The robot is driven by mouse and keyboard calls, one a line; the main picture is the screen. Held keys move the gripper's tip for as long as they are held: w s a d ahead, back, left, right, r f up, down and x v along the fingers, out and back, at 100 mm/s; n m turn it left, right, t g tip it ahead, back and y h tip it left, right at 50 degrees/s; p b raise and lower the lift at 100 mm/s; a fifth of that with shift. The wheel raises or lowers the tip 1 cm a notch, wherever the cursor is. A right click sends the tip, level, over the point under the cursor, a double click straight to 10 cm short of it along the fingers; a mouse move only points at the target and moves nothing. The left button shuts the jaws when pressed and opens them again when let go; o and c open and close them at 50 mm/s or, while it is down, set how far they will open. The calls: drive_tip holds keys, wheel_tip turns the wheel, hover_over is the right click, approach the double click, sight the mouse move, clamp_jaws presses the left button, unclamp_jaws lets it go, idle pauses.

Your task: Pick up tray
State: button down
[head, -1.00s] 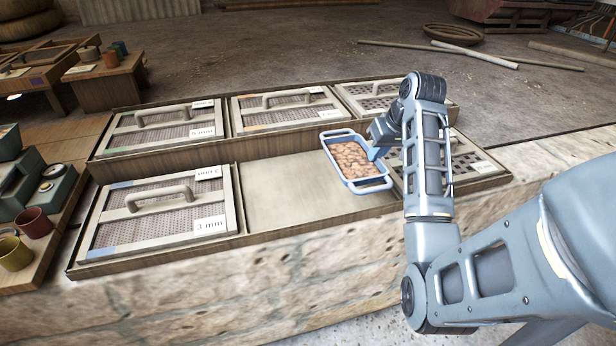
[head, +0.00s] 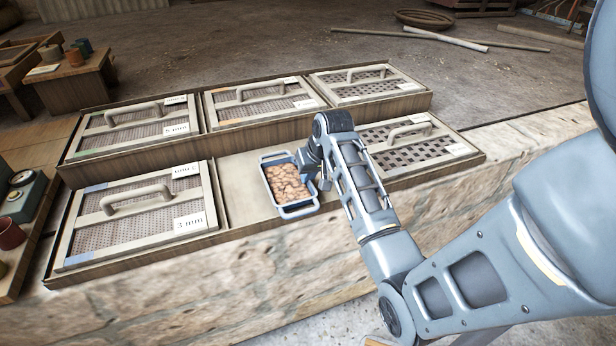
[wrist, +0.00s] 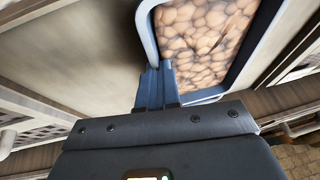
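The tray (head: 299,211) is a small blue container with handles at both ends, filled with brown nut-like pieces (head: 286,182). In the head view it is at the empty bay of the rack, left of my gripper (head: 321,183). In the wrist view the tray's blue rim (wrist: 147,35) shows at the top right, and my gripper (wrist: 160,88) has its fingers close together at that rim. The fingers look closed on the tray's side wall. Whether the tray touches the bay floor is hard to tell.
The wooden rack holds several framed mesh sieves with handles, such as the 3 mm one (head: 140,212) at left and a coarse one (head: 410,142) at right. The bare bay floor (head: 240,185) shows beside the tray. Cups (head: 10,234) stand at the far left.

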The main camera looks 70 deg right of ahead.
drive_tip(key=shift+f, duration=0.4)
drive_tip(key=c, duration=1.8)
unclamp_jaws()
drive_tip(key=shift+f, duration=0.15)
drive_tip(key=o, duration=0.4)
drive_tip(key=shift+o, duration=0.2)
